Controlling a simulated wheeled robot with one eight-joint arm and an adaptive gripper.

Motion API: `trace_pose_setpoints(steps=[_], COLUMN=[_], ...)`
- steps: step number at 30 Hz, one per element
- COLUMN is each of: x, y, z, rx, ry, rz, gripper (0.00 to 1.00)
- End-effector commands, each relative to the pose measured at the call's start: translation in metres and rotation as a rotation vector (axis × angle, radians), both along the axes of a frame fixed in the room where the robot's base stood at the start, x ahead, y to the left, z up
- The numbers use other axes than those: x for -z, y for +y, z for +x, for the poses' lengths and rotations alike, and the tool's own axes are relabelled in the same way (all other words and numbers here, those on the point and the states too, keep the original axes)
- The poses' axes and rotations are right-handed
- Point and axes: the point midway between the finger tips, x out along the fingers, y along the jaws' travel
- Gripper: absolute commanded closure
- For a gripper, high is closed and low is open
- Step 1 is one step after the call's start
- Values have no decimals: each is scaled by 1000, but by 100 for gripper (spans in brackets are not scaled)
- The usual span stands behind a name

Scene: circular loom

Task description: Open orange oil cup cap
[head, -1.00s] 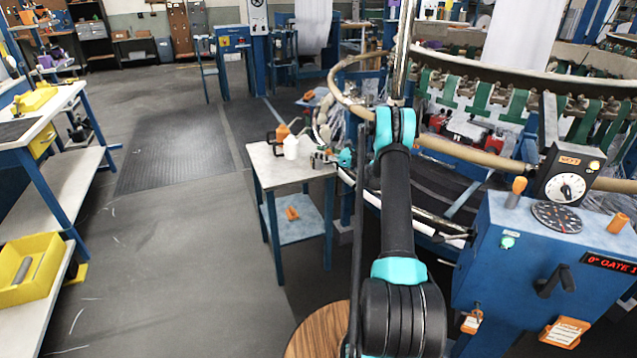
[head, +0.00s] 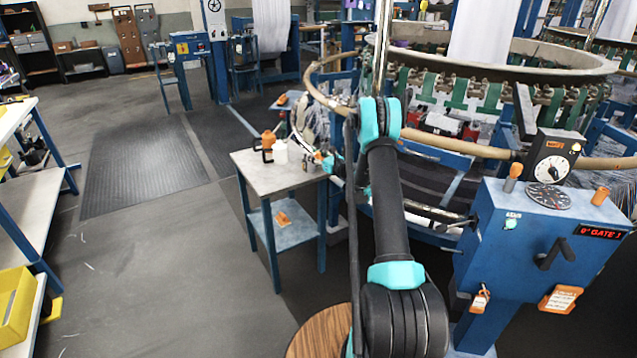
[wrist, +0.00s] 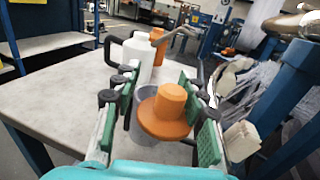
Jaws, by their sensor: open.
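In the wrist view, an orange cap (wrist: 165,110) with a wide brim and raised knob sits on a grey cup (wrist: 148,92) on the small table. The cup is mostly hidden by the cap and the fingers. My gripper (wrist: 158,80) is open, its green-padded fingers on either side of the cap. I cannot tell whether either pad touches it. In the head view my gripper (head: 326,162) is at the table's right edge, where the cap is too small to make out.
A white bottle (wrist: 140,58) stands just beyond the cup, with an orange spouted can (head: 265,143) beside it. The small table (head: 255,165) has free room at its left and front. The loom's ring rail (head: 440,152) and a blue control box (head: 520,240) stand to the right.

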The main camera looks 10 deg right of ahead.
Motion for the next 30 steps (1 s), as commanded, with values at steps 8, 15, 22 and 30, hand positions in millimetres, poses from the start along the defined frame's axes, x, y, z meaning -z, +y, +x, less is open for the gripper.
trace_pose_setpoints(steps=[8, 15, 22, 30], x=[0, 0, 0, 0], y=[-18, -42, -67, -97], z=[-23, -54, -87, -126], rx=[0, 0, 1, 1], ry=[0, 0, 0, 0], rz=[0, 0, 0, 0], gripper=[58, 58, 58, 58])
